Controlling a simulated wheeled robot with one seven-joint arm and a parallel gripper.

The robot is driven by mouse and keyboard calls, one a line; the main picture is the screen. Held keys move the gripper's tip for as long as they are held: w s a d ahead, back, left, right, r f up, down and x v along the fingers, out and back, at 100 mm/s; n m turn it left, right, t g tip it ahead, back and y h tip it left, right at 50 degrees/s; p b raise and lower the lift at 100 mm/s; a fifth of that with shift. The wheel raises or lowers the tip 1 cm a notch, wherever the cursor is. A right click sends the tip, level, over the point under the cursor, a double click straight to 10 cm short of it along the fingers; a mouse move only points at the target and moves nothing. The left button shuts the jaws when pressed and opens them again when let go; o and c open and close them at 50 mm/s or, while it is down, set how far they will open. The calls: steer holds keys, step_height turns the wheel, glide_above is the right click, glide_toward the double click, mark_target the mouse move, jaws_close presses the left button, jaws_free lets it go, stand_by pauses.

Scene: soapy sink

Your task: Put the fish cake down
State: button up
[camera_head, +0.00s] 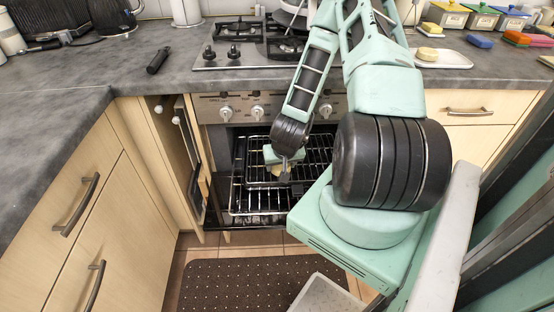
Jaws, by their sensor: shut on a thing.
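My gripper (284,173) points down over the wire rack (314,150) of the open oven. It is shut on a small pale-yellow piece, the fish cake (274,172), of which only a little shows around the fingers. The gripper body and arm hide part of the rack. I cannot tell whether the fish cake touches the rack or hangs just above it.
A gas hob (236,53) sits on the grey counter (60,95). A white board (456,60) at the right bears a yellowish piece (427,54). Coloured-lid boxes (482,16) stand behind. A dark dotted mat (240,283) lies on the floor.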

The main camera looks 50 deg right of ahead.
steer(key=shift+w+d+r, duration=0.1)
steer(key=shift+w+d, duration=0.75)
steer(key=shift+w, duration=0.15)
steer(key=shift+w+d+p, duration=0.35)
steer(key=shift+w+d, duration=0.5)
steer(key=shift+w, duration=0.2)
steer(key=shift+w+d+f, duration=0.25)
steer(key=shift+w+f, duration=0.05)
steer(key=shift+f, duration=0.5)
steer(key=shift+f, duration=0.1)
steer(key=o, duration=1)
